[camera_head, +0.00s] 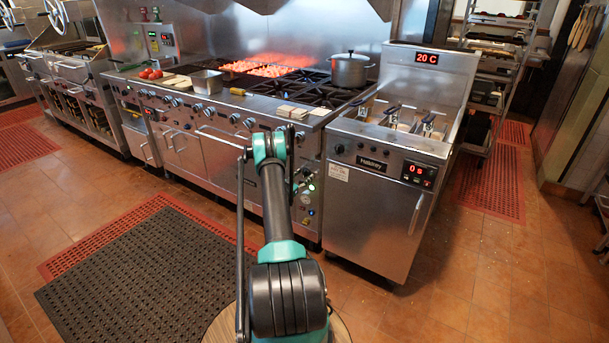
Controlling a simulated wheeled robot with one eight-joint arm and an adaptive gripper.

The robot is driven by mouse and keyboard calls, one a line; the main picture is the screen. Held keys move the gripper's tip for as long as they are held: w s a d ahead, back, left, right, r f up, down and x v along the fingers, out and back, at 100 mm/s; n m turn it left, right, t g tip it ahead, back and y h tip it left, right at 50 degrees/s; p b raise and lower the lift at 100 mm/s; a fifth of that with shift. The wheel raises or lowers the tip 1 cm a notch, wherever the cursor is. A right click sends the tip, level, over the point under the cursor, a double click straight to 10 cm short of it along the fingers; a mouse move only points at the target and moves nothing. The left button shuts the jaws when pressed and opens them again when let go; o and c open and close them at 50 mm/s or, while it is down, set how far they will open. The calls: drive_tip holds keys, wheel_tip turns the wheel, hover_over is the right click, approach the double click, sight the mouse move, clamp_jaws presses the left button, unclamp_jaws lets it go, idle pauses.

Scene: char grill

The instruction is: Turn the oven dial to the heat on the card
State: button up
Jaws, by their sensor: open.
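The range (222,160) runs along the back wall with a row of round knobs on its front. At its right front end, a narrow panel carries small green and blue lights and a round dial (305,199); its marks are too small to read. A small white card (338,172) with fine print is on the fryer front just right of this panel; I cannot read it or tell whether it is the task's card. My arm reaches forward toward the range and covers part of its front. My gripper cannot be made out beyond the teal joint.
A fryer (372,216) with baskets, a "20 C" display and a "0 s" display stands right of the range. A dark floor mat (150,275) lies front left; tiled floor is open in front.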

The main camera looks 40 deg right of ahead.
drive_tip(key=c, duration=1.1)
drive_tip(key=shift+c, duration=0.2)
drive_tip(key=shift+n, duration=0.3)
drive_tip(key=n, duration=0.4)
drive_tip(key=shift+s+n, duration=0.15)
drive_tip(key=shift+n, duration=0.15)
drive_tip(key=n, duration=1)
drive_tip(key=shift+s+r+n, duration=0.1)
drive_tip(key=shift+r+n, duration=0.05)
drive_tip(key=shift+n, duration=0.25)
drive_tip(key=n, duration=0.4)
drive_tip(key=shift+r+n, duration=0.1)
drive_tip(key=shift+n, duration=0.3)
